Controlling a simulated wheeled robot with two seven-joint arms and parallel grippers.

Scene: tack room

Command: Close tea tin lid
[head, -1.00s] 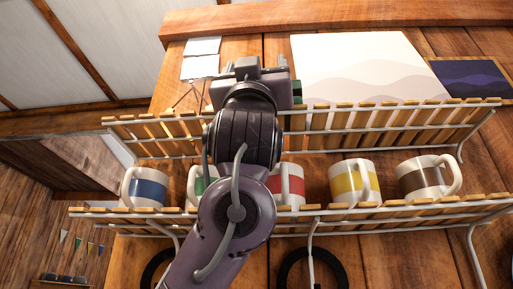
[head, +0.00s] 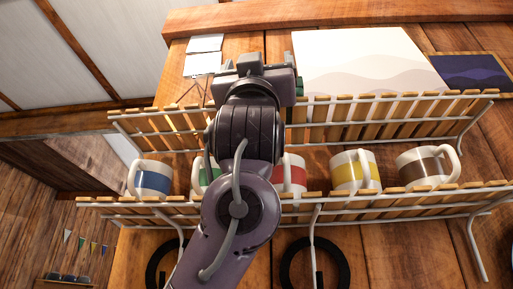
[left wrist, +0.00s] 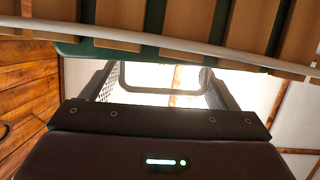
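A small green patch (head: 299,88), likely part of the tea tin, shows just right of my left gripper (head: 252,66) on the upper shelf. The gripper hides most of it, and I cannot make out the lid. In the left wrist view, dark green surfaces (left wrist: 90,49) show past the shelf slats, close above my left gripper (left wrist: 165,82). Its two mesh-sided fingers stand apart, with a pale rounded frame between them and nothing clearly held. I cannot tell whether it touches the tin. My right gripper is in neither view.
The upper slatted shelf (head: 390,108) has a white wire rail. A lower shelf (head: 400,200) holds several mugs, including a blue-banded one (head: 149,179), a yellow one (head: 355,172) and a brown one (head: 428,168). A pale picture (head: 365,60) hangs behind.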

